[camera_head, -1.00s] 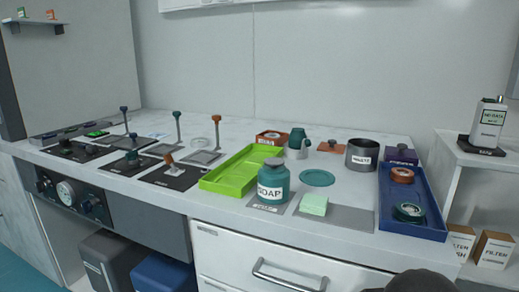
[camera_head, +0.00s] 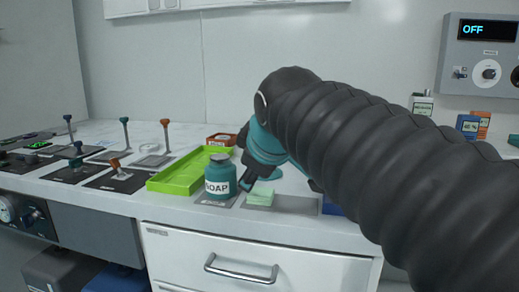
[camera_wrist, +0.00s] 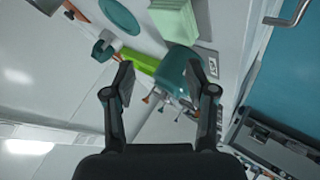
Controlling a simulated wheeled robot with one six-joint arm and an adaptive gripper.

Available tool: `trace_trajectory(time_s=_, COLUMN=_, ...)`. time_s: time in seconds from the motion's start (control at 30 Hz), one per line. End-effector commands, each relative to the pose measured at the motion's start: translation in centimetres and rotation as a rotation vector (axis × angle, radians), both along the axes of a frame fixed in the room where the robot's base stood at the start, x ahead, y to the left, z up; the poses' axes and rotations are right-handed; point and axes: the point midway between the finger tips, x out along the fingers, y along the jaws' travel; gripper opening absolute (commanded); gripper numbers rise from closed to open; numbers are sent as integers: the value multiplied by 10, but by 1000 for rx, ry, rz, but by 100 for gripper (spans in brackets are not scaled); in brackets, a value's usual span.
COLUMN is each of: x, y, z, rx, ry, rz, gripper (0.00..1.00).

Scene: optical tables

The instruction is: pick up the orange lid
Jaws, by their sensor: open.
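No orange lid can be made out in the current views. A round orange-brown piece lay in the blue tray one second ago; my arm now covers most of that tray. My gripper (camera_head: 248,186) is low over the counter, just right of the teal soap jar (camera_head: 220,178). In the wrist view my gripper (camera_wrist: 160,76) is open and empty, its two fingers spread. The soap jar (camera_wrist: 180,72) shows beyond the fingers, nearer the right one; whether it touches is unclear.
A green tray (camera_head: 165,183) lies left of the jar, with a square orange-brown item (camera_head: 221,139) behind. A pale green pad stack (camera_head: 260,196) sits right of the jar, before a teal disc (camera_wrist: 121,16). A blue tray corner (camera_head: 331,207) shows under my arm. Levers stand further left.

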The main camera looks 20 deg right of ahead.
Motion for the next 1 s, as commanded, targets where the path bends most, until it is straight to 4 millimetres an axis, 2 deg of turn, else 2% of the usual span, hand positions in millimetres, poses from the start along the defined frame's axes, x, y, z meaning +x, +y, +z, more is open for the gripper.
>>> trace_trajectory(time_s=0.03, x=16, y=-9, z=-1, rx=-97, ry=3, rz=38, gripper=56)
trace_trajectory(time_s=0.27, x=94, y=-60, z=4, rx=-683, ry=67, rz=285, gripper=56)
trace_trajectory(time_s=0.4, x=146, y=-93, z=4, rx=-1076, ry=163, rz=467, gripper=56)
trace_trajectory(time_s=0.6, x=206, y=-128, z=1, rx=-1534, ry=333, rz=705, gripper=56)
trace_trajectory(time_s=0.8, x=235, y=-145, z=-2, rx=-1763, ry=444, rz=837, gripper=56)
trace_trajectory(time_s=1.0, x=250, y=-154, z=-7, rx=-1817, ry=475, rz=872, gripper=56)
